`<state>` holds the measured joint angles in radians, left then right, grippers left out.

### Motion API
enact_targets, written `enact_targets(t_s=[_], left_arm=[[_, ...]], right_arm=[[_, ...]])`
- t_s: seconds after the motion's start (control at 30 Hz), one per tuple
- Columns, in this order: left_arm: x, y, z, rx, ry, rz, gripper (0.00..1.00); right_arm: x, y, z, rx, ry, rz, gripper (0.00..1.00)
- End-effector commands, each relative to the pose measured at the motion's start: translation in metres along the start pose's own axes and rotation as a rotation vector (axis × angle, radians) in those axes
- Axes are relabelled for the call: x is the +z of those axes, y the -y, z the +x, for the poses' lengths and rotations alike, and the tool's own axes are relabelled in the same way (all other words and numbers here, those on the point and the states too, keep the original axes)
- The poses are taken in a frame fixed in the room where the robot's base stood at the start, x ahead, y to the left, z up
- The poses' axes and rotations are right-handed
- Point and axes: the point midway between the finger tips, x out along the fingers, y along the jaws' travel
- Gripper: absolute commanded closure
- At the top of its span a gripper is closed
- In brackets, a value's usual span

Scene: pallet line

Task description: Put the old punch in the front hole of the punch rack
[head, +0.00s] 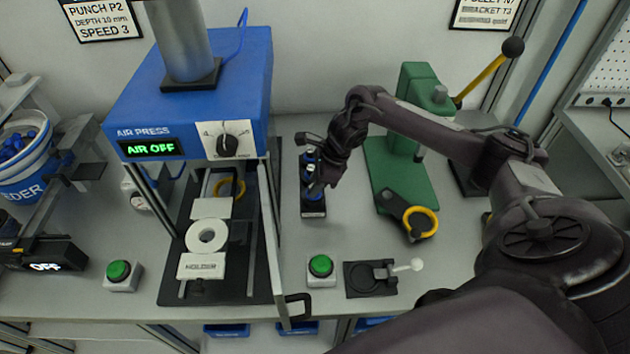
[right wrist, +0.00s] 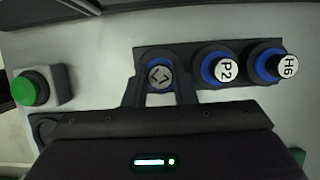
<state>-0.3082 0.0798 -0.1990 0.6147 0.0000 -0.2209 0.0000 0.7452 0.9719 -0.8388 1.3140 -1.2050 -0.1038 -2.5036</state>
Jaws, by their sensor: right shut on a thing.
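The punch rack (head: 314,212) is a narrow dark block on the bench, right of the blue press. It also shows in the right wrist view (right wrist: 208,52). My right gripper (head: 317,190) is over its front end, shut on the old punch (right wrist: 160,76), a round grey metal end with a dark mark and blue around it. In the right wrist view my fingers (right wrist: 160,98) stand on either side of it, at the front hole. How deep it sits is hidden. Punches marked P2 (right wrist: 224,70) and H6 (right wrist: 283,66) stand in the other holes. My left gripper is out of view.
The blue air press (head: 200,90), reading AIR OFF, stands left with its holder (head: 202,266). A green button (head: 320,267) and black fixture (head: 370,278) lie in front. The green lever press (head: 415,120) stands right, behind my arm. Bare bench lies in front of the rack.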

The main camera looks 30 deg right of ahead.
Motion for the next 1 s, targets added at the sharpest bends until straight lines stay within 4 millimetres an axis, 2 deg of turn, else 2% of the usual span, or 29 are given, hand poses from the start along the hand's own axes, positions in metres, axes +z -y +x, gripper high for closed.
enact_targets(t_s=[0.13,0.17,0.3,0.67,0.83,1.0], left_arm=[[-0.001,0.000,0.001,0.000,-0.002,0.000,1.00],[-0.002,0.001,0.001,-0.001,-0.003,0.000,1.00],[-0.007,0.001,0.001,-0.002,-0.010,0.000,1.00],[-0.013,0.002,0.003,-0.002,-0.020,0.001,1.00],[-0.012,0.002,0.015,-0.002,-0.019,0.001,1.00],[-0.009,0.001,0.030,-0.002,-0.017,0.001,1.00]], right_arm=[[-0.002,0.000,0.000,0.000,-0.004,0.001,1.00],[-0.002,0.000,0.001,0.001,-0.005,0.001,0.73],[-0.002,0.000,0.001,0.001,-0.004,0.001,0.55],[-0.001,0.001,-0.004,-0.001,-0.001,-0.001,0.54],[-0.002,0.002,-0.026,-0.005,-0.001,-0.003,0.54],[-0.002,0.002,-0.064,-0.007,0.000,-0.003,0.54]])
